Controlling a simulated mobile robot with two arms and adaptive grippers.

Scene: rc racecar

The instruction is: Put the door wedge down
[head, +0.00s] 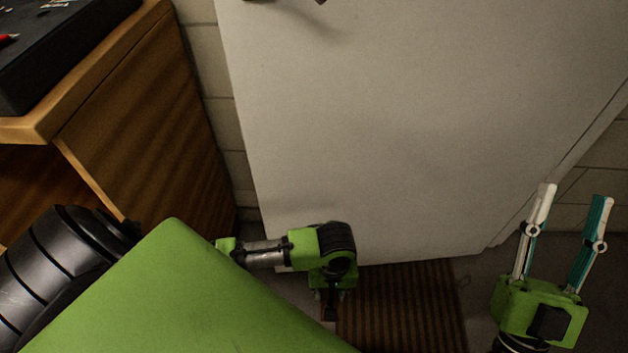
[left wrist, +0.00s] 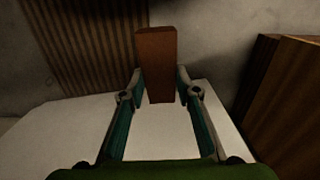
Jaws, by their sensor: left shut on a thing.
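The door wedge (left wrist: 156,62) is a reddish-brown block, seen in the left wrist view between the fingers of my left gripper (left wrist: 160,80). The gripper is shut on it. In the head view my left gripper (head: 331,292) points down low in front of the white door, by the striped mat, and is partly hidden by my own wrist. I cannot tell there whether the wedge touches the floor. My right gripper (head: 575,195) is open and empty at the right, its fingers spread and pointing up the picture.
The white door (head: 400,120) fills the upper middle. A brown striped mat (head: 405,310) lies at its foot, with bare grey floor (head: 478,290) to the right. A wooden cabinet (head: 140,110) stands at the left, with a black case (head: 65,45) on top.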

